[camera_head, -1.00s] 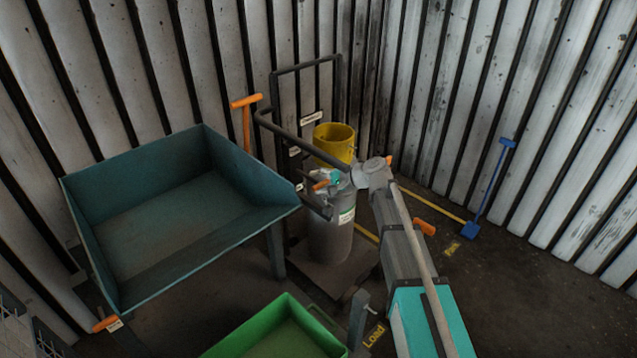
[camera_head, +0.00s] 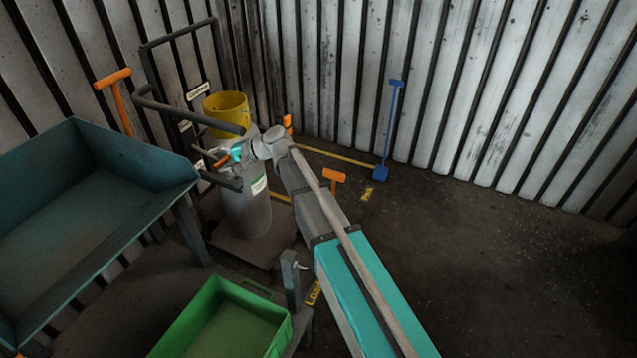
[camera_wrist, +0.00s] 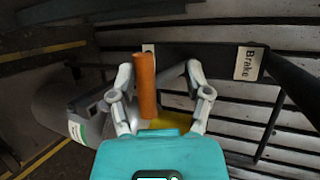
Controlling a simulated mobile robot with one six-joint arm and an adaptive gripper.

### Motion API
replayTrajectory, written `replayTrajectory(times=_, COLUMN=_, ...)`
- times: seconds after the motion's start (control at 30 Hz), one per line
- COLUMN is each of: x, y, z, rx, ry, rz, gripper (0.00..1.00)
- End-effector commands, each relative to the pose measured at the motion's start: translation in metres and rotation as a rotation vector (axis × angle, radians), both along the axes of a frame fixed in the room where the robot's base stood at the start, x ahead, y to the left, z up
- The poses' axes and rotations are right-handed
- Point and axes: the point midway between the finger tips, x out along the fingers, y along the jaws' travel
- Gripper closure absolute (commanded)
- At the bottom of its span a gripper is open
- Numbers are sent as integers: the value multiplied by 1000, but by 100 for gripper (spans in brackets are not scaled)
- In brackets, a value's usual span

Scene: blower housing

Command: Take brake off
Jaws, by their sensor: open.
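An orange lever handle (camera_wrist: 146,86) stands between the two fingers of my gripper (camera_wrist: 158,72) in the wrist view. The fingers are open, one on each side of it, and I see no clear grip; the left finger is closer to it. A white label reading "Brake" (camera_wrist: 249,63) is on a dark bar to the right of the handle. In the head view, the orange handle (camera_head: 221,161) shows at the tip of my gripper (camera_head: 232,155), beside the cart's dark frame above a grey cylinder (camera_head: 247,208). The fingers are too small there to make out.
A yellow bucket (camera_head: 227,110) is behind my gripper. A large teal bin (camera_head: 150,165) and an orange T-handle (camera_head: 113,78) are at left. A green crate (camera_head: 283,337) is low in front. A blue long-handled tool (camera_head: 388,130) leans at the wall. The right floor is clear.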

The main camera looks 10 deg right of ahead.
Motion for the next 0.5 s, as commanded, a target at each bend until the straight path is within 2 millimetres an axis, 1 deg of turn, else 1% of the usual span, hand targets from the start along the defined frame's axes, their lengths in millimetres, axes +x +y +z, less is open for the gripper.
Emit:
replayTrajectory(times=0.03, x=0, y=0, z=-7, rx=13, ry=-7, rz=-1, gripper=37)
replayTrajectory(times=0.5, x=1, y=2, z=-22, rx=132, ry=-88, rz=0, gripper=37)
